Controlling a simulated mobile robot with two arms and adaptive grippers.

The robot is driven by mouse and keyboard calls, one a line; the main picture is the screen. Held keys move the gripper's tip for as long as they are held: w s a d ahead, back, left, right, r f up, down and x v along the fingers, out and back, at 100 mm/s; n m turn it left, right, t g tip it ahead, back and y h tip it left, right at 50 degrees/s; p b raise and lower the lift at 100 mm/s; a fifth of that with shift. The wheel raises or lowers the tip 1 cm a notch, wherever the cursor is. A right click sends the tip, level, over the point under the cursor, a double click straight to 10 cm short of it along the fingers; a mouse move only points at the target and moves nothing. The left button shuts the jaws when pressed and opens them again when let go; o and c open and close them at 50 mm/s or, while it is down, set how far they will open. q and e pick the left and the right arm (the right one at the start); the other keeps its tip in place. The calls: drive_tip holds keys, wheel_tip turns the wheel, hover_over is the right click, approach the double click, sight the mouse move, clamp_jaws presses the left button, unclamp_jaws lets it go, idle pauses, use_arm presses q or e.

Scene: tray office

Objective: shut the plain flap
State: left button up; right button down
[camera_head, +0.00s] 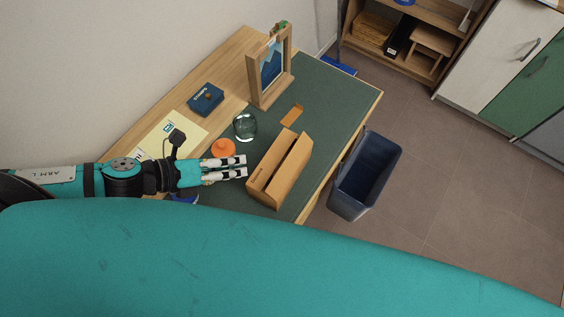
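A brown cardboard box (279,178) stands on the dark green desk mat, right of the middle of the desk. Raised brown panels run along its length with a dark gap between them; I cannot tell for sure which one is the plain flap. Small dark marking shows low on its left side. My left gripper (244,166) reaches in from the left, its fingertips just left of the box and apart from it. A narrow gap seems to show between its fingers, and nothing is seen held. My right gripper is not in view.
An orange object (223,149) and a glass bowl (245,126) stand close beyond my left gripper. A blue box (206,99), a wooden picture frame (270,70) and a small orange-brown piece (292,115) are further back. A dark bin (365,175) stands right of the desk.

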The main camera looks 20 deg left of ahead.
sight(279, 161)
use_arm(q)
drive_tip(key=x, duration=1.2)
drive_tip(key=shift+f, duration=0.25)
drive_tip(key=shift+w+d+f+b, duration=0.15)
drive_tip(key=shift+w+d+b, duration=0.1)
drive_tip(key=shift+d+b, duration=0.1)
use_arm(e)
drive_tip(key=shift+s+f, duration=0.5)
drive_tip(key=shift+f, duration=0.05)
use_arm(q)
clamp_jaws()
